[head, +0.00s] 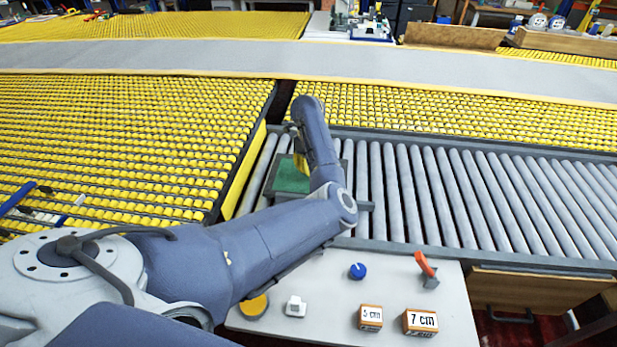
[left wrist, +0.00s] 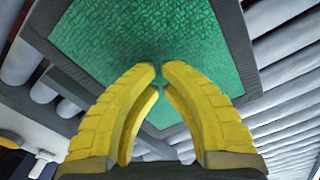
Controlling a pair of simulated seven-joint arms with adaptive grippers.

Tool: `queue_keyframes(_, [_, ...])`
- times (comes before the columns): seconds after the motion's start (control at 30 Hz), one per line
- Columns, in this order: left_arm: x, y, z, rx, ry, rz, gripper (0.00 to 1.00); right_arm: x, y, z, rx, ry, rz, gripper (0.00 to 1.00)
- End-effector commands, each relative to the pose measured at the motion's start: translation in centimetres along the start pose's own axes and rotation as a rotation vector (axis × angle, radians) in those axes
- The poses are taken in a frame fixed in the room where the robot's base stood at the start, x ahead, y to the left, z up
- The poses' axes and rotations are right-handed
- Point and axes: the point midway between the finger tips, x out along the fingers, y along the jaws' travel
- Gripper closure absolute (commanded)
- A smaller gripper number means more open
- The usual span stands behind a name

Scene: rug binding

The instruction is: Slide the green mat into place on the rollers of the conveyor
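The green mat (head: 290,177) has a dark border and lies on the left end of the conveyor's grey rollers (head: 455,190). My left arm and wrist hide part of it in the head view. My left gripper (left wrist: 161,72) has yellow fingers whose tips come together over the green surface of the mat (left wrist: 120,35); I see nothing held between them. Whether the tips touch the mat I cannot tell. In the head view only a bit of the yellow fingers (head: 301,163) shows beside my wrist. My right gripper is not in view.
Beds of yellow rollers (head: 110,140) lie left of and behind the conveyor. A pale table (head: 330,285) in front carries a blue knob (head: 357,271), a red-handled lever (head: 425,265), a yellow button (head: 254,306) and boxes marked 5 cm (head: 370,318) and 7 cm (head: 420,322). Rollers to the right are bare.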

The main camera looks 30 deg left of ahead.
Motion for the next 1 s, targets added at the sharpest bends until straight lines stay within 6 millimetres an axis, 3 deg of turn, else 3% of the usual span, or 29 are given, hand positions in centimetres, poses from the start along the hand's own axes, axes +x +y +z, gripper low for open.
queue_keyframes(1.0, [1.7,0.0,0.0,0.001,0.0,0.0,1.0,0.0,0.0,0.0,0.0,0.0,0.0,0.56])
